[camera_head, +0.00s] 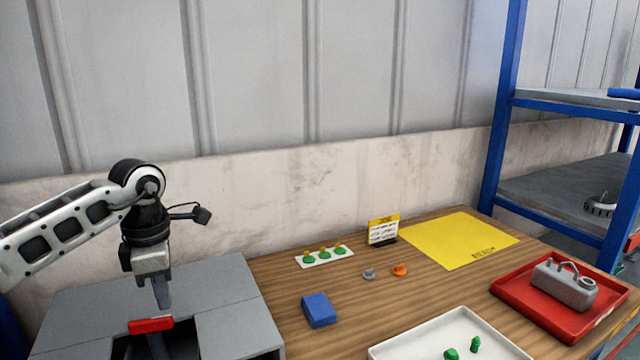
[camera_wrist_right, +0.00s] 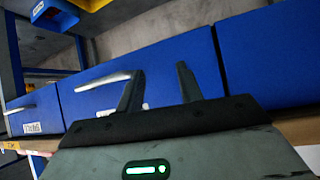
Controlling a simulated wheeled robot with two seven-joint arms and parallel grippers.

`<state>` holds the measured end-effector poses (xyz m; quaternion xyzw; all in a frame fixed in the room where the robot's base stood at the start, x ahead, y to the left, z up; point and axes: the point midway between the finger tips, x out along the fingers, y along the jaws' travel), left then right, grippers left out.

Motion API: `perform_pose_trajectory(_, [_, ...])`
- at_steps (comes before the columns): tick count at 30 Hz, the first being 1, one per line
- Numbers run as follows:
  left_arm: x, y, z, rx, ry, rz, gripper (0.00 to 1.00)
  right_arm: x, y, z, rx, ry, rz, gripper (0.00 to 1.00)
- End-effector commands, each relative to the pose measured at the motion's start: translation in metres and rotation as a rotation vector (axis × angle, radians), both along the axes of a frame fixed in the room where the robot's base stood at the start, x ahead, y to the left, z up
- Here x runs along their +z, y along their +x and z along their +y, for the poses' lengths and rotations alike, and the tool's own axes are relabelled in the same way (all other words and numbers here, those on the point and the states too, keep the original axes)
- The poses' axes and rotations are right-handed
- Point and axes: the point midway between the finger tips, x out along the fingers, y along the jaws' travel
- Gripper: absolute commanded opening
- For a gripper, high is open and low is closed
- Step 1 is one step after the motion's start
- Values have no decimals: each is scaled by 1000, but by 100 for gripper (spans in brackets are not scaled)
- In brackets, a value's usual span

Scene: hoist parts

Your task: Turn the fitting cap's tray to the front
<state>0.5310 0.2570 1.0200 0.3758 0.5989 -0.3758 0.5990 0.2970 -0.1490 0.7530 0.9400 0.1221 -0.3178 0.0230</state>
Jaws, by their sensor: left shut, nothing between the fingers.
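My left gripper (camera_head: 163,305) points down over the grey housing (camera_head: 80,310) at the left, fingers together and empty. A red bar (camera_head: 151,325) lies just below its fingertips, by a dark opening (camera_head: 180,345) in the housing's top; I cannot tell whether they touch. What lies inside the opening is mostly hidden, and I cannot make out a fitting cap there. My right gripper (camera_wrist_right: 160,75) shows in the right wrist view, fingers apart and empty, in front of blue drawers (camera_wrist_right: 160,55) with silver handles.
The wooden table (camera_head: 370,315) holds a blue block (camera_head: 319,310), a white strip with green pieces (camera_head: 342,257), small grey (camera_head: 369,274) and orange (camera_head: 400,270) pieces, a yellow mat (camera_head: 455,240), a white tray (camera_head: 400,350) and a red tray (camera_head: 515,298). A blue shelf (camera_head: 498,140) stands right.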

Motion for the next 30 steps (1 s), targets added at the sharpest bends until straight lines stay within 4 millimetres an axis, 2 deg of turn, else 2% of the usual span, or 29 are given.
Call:
perform_pose_trajectory(17, [-1,0,0,0,0,0,0,1,1,0,-1,2,-3,36])
perform_pose_trajectory(30, [-25,0,0,0,0,0,0,-11,2,1,0,4,-8,36])
